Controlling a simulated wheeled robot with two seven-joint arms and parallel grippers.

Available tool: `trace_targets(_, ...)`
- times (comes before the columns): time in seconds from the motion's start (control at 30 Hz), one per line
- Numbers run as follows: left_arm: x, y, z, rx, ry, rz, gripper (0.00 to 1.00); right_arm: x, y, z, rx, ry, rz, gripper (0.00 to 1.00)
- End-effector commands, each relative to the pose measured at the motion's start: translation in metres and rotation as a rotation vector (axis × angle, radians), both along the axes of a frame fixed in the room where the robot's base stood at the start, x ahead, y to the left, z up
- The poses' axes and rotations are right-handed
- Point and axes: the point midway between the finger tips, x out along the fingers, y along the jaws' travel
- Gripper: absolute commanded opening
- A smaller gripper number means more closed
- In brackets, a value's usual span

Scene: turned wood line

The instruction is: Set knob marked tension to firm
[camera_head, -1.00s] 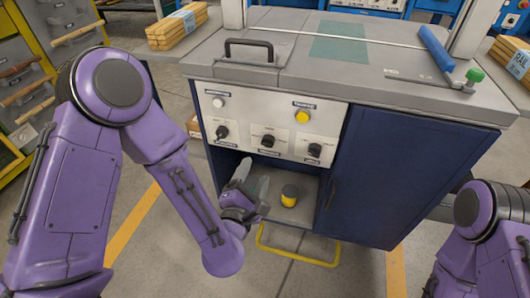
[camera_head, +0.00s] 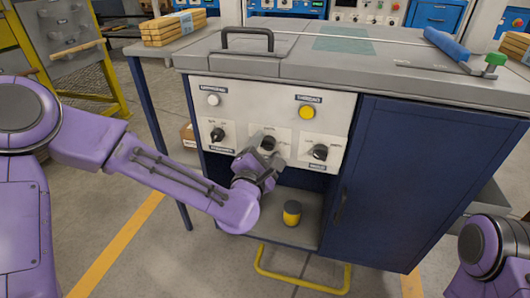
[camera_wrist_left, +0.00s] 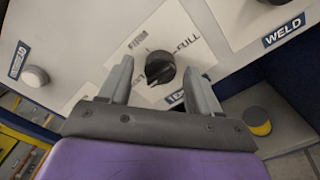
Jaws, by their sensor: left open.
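The black tension knob (camera_head: 268,143) is the middle one of three on the pale panel front. In the left wrist view this knob (camera_wrist_left: 160,67) sits between my fingertips, with FIRM printed at its upper left and FULL at its right. The label below it is partly covered by a finger. My left gripper (camera_head: 262,160) is in front of this knob; in the left wrist view its two fingers (camera_wrist_left: 160,80) are apart, one on each side of it. I cannot tell whether they touch it. My right gripper is out of view; only part of that arm shows.
Other black knobs (camera_head: 217,134) and (camera_head: 320,151) flank the middle one. A white button (camera_head: 213,100) and a yellow button (camera_head: 306,111) sit above. A yellow-and-black object (camera_head: 292,213) stands on the open shelf below. A yellow rail (camera_head: 300,283) runs near the floor.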

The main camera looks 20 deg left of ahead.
Motion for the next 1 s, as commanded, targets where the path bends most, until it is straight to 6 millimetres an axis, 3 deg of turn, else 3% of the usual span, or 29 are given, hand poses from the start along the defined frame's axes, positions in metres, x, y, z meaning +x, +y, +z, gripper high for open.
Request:
trace_targets(0.17,0.0,0.0,0.0,0.0,0.0,0.0,0.59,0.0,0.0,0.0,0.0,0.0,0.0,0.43)
trace_targets(0.3,0.0,0.0,0.0,0.0,0.0,0.0,0.14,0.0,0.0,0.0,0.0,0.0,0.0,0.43)
trace_targets(0.33,0.0,0.0,0.0,0.0,0.0,0.0,0.07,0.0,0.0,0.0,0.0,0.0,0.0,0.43)
trace_targets(0.67,0.0,0.0,0.001,0.034,0.0,0.0,0.07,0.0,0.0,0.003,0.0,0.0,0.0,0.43)
trace_targets(1.0,0.0,0.0,0.003,0.253,0.0,0.0,0.07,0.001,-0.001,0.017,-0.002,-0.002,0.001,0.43)
